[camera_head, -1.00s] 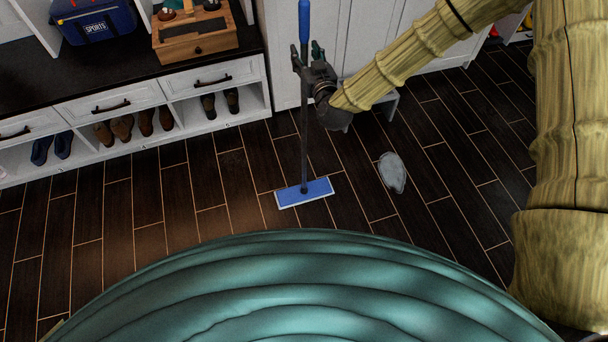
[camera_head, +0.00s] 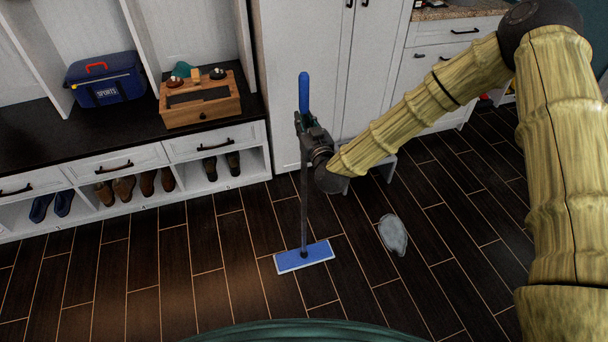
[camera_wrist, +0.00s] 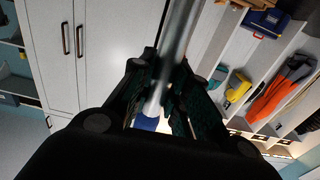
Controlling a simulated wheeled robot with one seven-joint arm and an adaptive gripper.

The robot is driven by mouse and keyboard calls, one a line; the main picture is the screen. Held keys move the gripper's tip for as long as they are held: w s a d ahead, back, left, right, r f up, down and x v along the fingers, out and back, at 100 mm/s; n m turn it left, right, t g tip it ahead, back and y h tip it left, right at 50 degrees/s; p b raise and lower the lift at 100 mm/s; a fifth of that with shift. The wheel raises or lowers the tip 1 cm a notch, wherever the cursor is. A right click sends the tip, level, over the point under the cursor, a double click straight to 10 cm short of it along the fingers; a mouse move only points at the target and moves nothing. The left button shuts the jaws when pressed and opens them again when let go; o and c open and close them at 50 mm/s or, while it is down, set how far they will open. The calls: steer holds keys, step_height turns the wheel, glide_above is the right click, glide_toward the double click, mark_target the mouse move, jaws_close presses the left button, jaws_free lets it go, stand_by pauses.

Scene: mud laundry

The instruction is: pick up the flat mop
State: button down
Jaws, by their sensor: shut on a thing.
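The flat mop stands nearly upright in the head view, with a blue grip at the top, a dark pole (camera_head: 304,215) and a blue rectangular head (camera_head: 304,257) at floor level. My gripper (camera_head: 304,125) is shut on the pole just below the blue grip. In the wrist view the grey pole (camera_wrist: 178,50) runs between the fingers of my gripper (camera_wrist: 160,95), and a bit of blue shows at its lower end. Whether the mop head touches the floor I cannot tell for sure.
A white bench (camera_head: 140,158) with shoes in its cubbies stands at the left, bearing a blue sports box (camera_head: 104,82) and a wooden box (camera_head: 200,100). White cabinets stand behind the mop. The dark floor in front is clear.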

mark_target(305, 114)
steer(key=shift+r+b, duration=0.4)
steer(key=shift+r, duration=1.4)
steer(key=r+b+v, duration=0.1)
steer(key=b+v, duration=0.1)
steer(key=v, duration=1.4)
steer(key=shift+r, duration=0.3)
